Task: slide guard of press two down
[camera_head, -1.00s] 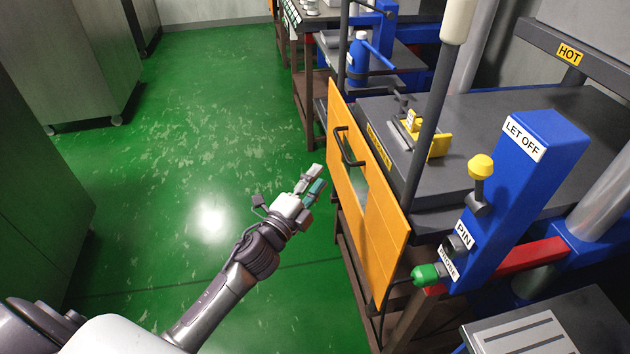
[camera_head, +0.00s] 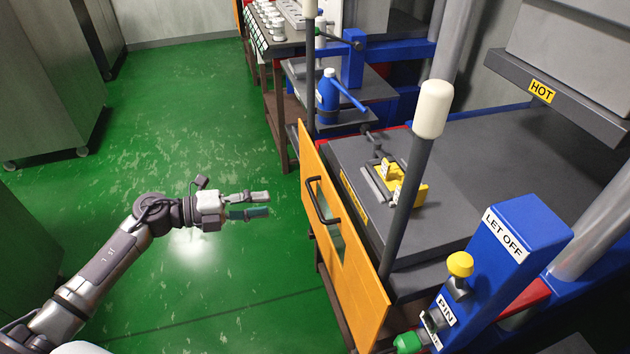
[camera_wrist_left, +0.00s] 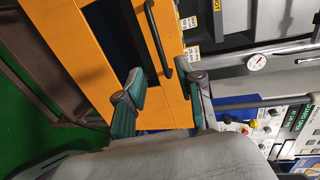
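The orange guard panel (camera_head: 362,285) stands upright at the front of the near press, with a clear window and a black bar handle (camera_head: 318,203). My left gripper (camera_head: 268,204) is to the left of the guard over the green floor, its fingers pointing right towards the panel. The fingers are apart with nothing between them, and a gap separates them from the handle. In the left wrist view the guard (camera_wrist_left: 100,55) fills the upper left, and the handle (camera_wrist_left: 157,40) lies ahead of the open fingers (camera_wrist_left: 165,100). My right gripper is not in view.
A grey post with a white cap (camera_head: 433,108) rises beside the guard. A blue column marked LET OFF (camera_head: 505,265) carries a yellow knob (camera_head: 460,264). A yellow part (camera_head: 410,188) sits on the bed. A HOT label (camera_head: 541,91) marks the upper platen.

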